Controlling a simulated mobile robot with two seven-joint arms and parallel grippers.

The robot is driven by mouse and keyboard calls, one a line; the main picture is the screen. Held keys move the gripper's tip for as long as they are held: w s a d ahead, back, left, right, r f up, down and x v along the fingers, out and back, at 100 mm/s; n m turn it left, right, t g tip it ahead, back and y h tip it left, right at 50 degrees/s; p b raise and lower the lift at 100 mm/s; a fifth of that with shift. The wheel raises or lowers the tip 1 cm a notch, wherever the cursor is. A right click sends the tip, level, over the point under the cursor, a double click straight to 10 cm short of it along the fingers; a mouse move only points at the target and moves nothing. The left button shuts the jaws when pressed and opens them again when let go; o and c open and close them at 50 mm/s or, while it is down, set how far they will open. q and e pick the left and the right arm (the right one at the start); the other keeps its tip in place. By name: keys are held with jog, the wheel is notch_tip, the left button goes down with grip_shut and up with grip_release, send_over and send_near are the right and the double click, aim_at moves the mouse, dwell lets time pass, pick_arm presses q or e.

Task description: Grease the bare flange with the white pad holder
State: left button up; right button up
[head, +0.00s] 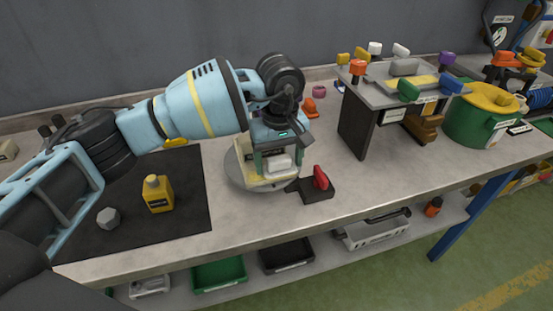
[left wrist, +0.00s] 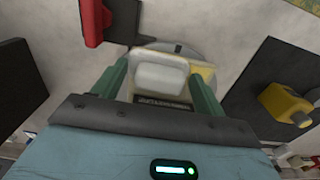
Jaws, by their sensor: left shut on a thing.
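My left gripper (head: 275,160) reaches down over a round grey turntable (head: 236,176) near the front middle of the bench. Its green fingers are shut on the white pad holder (head: 279,164), a rounded white block that also shows between the fingers in the left wrist view (left wrist: 160,74). Just under and beside it is a cream and yellow piece (head: 256,182) on the turntable. I cannot tell whether the pad touches it. The gripper hides much of the turntable, and I cannot make out the bare flange. My right gripper is out of view.
A red lever on a black block (head: 319,188) stands close right of the turntable. A yellow bottle (head: 158,195) and a grey hex nut (head: 108,217) are on the dark mat at left. A rack with coloured holders (head: 360,118) and a green-yellow drum (head: 476,122) stand right.

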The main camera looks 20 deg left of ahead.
pick_arm(q)
jog(key=shift+w+d+b, duration=0.4)
jog(key=shift+w+d, duration=0.15)
jog(key=shift+d, duration=0.35)
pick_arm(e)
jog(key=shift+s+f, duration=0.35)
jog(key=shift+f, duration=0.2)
pick_arm(q)
jog(key=shift+a, duration=0.15)
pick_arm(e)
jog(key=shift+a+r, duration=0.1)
pick_arm(q)
jog(key=shift+s+a+p, duration=0.3)
jog(key=shift+s+a, duration=0.15)
jog(key=shift+a, duration=0.15)
jog(key=shift+s+a+f, duration=0.15)
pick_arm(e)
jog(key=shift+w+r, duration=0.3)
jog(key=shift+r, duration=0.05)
pick_arm(q)
jog(key=shift+a, duration=0.1)
jog(key=shift+s+a+p, duration=0.35)
jog(key=shift+s+a, duration=0.25)
jog(key=shift+a, duration=0.15)
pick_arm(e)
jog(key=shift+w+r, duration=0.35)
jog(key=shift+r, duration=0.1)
